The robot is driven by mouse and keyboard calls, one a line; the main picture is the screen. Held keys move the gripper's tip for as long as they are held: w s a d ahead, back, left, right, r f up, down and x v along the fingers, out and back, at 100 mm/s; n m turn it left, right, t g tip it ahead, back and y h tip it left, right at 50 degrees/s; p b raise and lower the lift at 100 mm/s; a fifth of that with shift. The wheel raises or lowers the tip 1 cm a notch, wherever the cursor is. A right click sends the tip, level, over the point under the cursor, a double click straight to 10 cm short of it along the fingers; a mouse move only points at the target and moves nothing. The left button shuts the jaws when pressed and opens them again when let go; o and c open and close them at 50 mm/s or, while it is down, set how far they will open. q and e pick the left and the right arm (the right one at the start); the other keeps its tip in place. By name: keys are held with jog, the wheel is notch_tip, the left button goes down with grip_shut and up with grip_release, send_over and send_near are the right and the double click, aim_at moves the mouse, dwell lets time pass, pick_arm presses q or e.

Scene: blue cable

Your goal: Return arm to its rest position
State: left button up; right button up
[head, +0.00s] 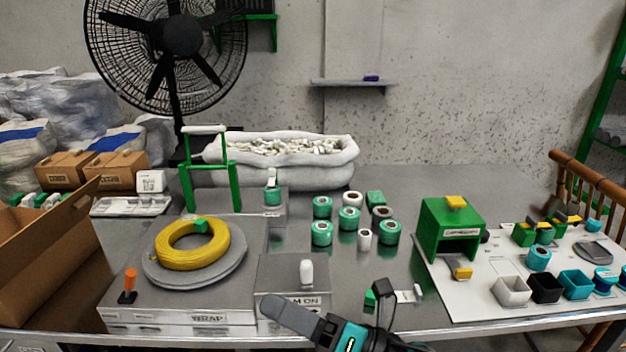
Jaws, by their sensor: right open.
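My right gripper (325,292) is at the bottom middle of the head view, in front of the table's front edge. Its two dark fingers are spread wide apart and nothing is between them. One finger lies out to the left, the other stands up on the right. The left gripper is out of view. A yellow cable coil (178,258) with a green clip lies on a round grey plate (232,272) on the left side of the table. I see no blue cable coil.
A grey block (285,270) with a small white cylinder stands just beyond my right gripper. Several green-and-white spools (322,233) stand mid-table. A green box (437,245) and small cups (512,290) occupy a white board at right. A cardboard box (45,255) is at left.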

jog(key=w+d+f+m+t+h+p, duration=0.1)
jog(key=d+f+m+t+h, duration=0.4)
jog(key=m, duration=0.6)
jog(key=w+d+f+m+t+h, duration=0.1)
jog(key=d+f+m+t+h, duration=0.25)
jog(key=d+m+h, duration=0.6)
jog(key=s+d+f+m+g+h, duration=0.1)
jog(key=s+d+f+m+g, duration=0.1)
jog(key=s+f+m, duration=0.3)
jog(key=s+d+f+m+g+h, duration=0.2)
jog(key=s+d+f+m, duration=0.3)
jog(key=f+m, duration=0.4)
jog(key=shift+s+m+g+p, duration=0.45)
jog(key=shift+s+m, duration=0.2)
jog(key=shift+m, duration=0.5)
jog(key=shift+h, duration=0.25)
jog(key=shift+c, duration=0.5)
